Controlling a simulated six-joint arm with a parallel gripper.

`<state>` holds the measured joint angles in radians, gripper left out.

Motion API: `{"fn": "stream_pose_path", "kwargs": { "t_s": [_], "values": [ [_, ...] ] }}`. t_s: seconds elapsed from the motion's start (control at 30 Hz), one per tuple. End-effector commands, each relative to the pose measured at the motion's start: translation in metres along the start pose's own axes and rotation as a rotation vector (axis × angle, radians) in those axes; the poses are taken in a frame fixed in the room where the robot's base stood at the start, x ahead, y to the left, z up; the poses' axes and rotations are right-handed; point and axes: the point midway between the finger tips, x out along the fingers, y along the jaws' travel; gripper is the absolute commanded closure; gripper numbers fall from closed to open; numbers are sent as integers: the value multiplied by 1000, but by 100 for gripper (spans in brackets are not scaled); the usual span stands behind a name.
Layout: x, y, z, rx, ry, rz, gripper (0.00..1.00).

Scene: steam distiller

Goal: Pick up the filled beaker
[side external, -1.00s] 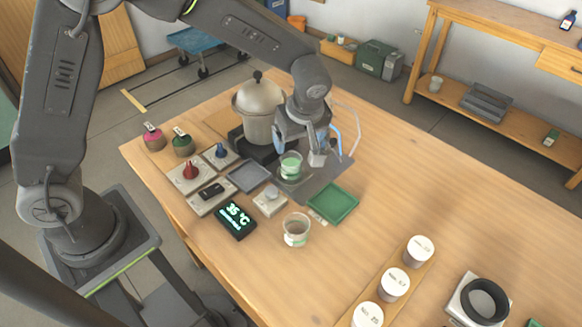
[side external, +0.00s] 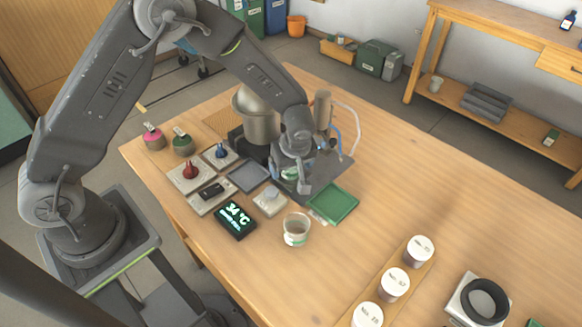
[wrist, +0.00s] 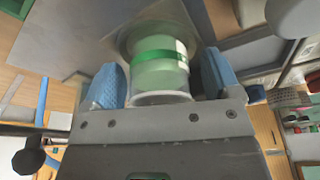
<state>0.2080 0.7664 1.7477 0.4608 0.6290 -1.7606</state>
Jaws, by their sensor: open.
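The filled beaker, clear with green contents and a green band, stands on the grey plate (side external: 326,168) beside the distiller pot (side external: 257,118). In the wrist view the beaker (wrist: 160,72) sits between the two blue finger pads of my gripper (wrist: 158,78), with a gap visible on either side. In the side view my gripper (side external: 300,178) is low over the plate and hides most of the beaker; only a bit of green (side external: 289,172) shows. My gripper is open around the beaker.
A second clear beaker (side external: 296,229) stands in front on the table. A green tray (side external: 334,204) lies close to the right. A display (side external: 235,219) reading 34 °C and knob panels (side external: 190,176) lie to the left. Tubing (side external: 350,125) runs behind my gripper.

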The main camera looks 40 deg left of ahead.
Motion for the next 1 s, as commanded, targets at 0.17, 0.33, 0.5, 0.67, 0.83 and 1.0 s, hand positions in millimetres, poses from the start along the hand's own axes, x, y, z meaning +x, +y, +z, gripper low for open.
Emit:
{"fn": "stream_pose_path", "kwargs": {
  "t_s": [0.17, 0.33, 0.5, 0.67, 0.83, 1.0],
  "values": [
    [1, 0, 0, -1, 0, 2, 17],
    [1, 0, 0, 0, 0, 1, 28],
    [1, 0, 0, 0, 0, 1, 44],
    [1, 0, 0, 0, 0, 1, 59],
    [1, 0, 0, 0, 0, 2, 73],
    [1, 0, 0, 0, 0, 2, 74]
  ]
}}
